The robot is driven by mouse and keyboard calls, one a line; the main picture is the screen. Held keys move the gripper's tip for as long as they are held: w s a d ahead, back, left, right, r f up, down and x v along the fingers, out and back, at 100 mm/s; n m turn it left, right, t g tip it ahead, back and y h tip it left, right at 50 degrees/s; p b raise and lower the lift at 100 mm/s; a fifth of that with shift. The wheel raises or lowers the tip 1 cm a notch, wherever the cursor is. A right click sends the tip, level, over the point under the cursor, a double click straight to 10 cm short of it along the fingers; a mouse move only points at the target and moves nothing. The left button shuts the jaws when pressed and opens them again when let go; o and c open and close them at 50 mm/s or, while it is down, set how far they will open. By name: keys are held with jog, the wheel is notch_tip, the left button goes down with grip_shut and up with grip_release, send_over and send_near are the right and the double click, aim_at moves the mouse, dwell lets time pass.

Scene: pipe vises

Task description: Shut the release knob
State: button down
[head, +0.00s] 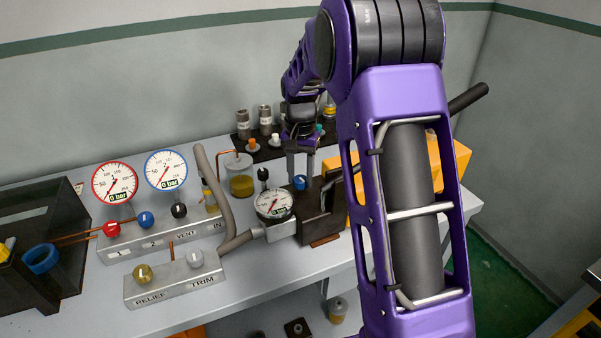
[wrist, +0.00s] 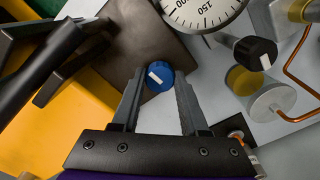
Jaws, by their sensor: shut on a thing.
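A small blue knob (head: 300,182) sits on top of the dark pump block (head: 321,224). In the wrist view the blue knob (wrist: 160,84) has a white pointer mark, slanted. I take it for the release knob, but no label on it shows. My gripper (head: 301,166) points down over the block. In the wrist view the fingers of my gripper (wrist: 161,76) stand on both sides of the knob and are shut on it. The knob's far side and base are partly hidden.
A dial gauge (head: 273,204) and a black knob (head: 263,174) stand left of my gripper. A panel with red, blue and black knobs (head: 147,219) and a relief/trim block (head: 175,283) lie farther left. A yellow box (wrist: 60,130) and a dark bar (wrist: 38,72) are close by.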

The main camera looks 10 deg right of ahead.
aim_at(300, 179)
jog(key=shift+m, duration=0.9)
jog(key=shift+c, duration=2.1)
grip_release()
notch_tip(300, 179, up, 18)
jog(key=shift+f+p, duration=0.25)
jog(key=shift+p, duration=0.2)
